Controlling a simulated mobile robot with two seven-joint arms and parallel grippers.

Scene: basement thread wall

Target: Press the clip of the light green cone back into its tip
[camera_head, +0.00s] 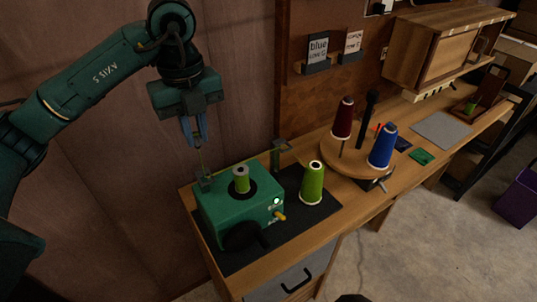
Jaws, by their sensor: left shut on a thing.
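The light green cone (312,184) stands upright on the dark mat, right of the green winding machine (228,210). Its tip shows a pale ring with a dark middle; the clip is too small to make out. My left gripper (196,132) points down above the machine's back left, well apart from the cone. Its blue fingers are shut on what looks like a thin greenish thread (201,158), which runs down towards the machine's post (204,181). The held end is hidden between the fingers. My right gripper is out of view.
A small green spool (241,180) sits on the machine. A round wooden stand (345,158) bears a dark red cone (342,118) and a blue cone (383,147). A dark mat (328,207) lies under the machine. A wooden cabinet (440,52) hangs at the back right.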

